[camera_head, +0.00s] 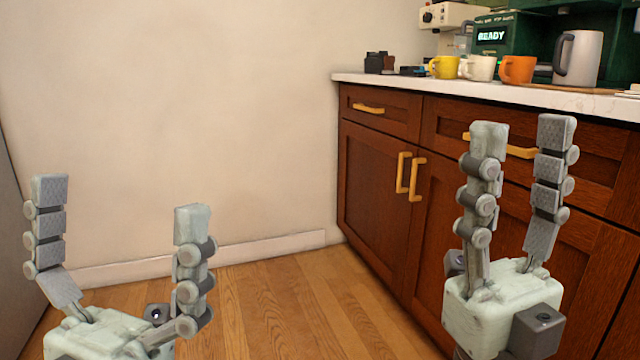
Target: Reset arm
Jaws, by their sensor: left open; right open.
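My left gripper (121,206) is at the lower left in the head view, fingers pointing up and spread wide apart. Nothing is between its fingers. My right gripper (522,132) is at the lower right, also pointing up, with its fingers apart and empty. It stands in front of the brown wooden cabinet (375,170) and covers part of its doors and a drawer handle. Neither gripper appears to hold anything.
A white countertop (400,84) carries a yellow cup (443,67), a white cup (480,68), an orange cup (517,69) and a grey kettle (580,57). Wooden floor (290,300) lies open in the middle. A bare wall (200,110) stands behind.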

